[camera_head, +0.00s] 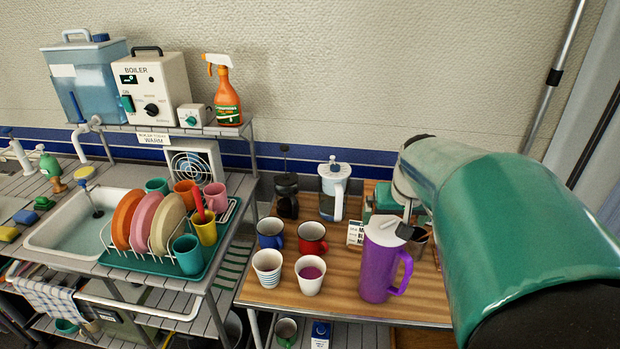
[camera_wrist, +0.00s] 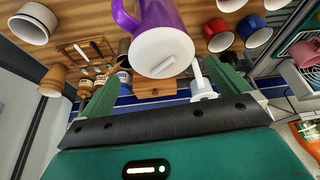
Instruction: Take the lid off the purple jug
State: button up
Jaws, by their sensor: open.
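The purple jug (camera_head: 379,268) stands upright on the wooden tabletop at right in the head view, its handle to the right. A white lid (camera_head: 388,229) sits on top of it. In the wrist view the lid (camera_wrist: 162,52) faces the camera, on the jug's purple body (camera_wrist: 160,12). My gripper (camera_wrist: 168,78) is open, with its two green fingers spread to either side of the lid in that picture. The lid is apart from both fingers, and nothing is held. In the head view my arm comes in from the right and its end is near the jug's top.
Red (camera_head: 312,238) and blue (camera_head: 270,233) mugs and two white cups stand left of the jug. A white press pot (camera_head: 334,190) and a dark one (camera_head: 287,196) stand behind. A small sign (camera_head: 355,234) is close to the jug. A dish rack is further left.

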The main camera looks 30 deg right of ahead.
aim_at(389, 228)
jog(key=x, duration=0.5)
jog(key=shift+w+f, duration=0.15)
jog(key=c, duration=0.6)
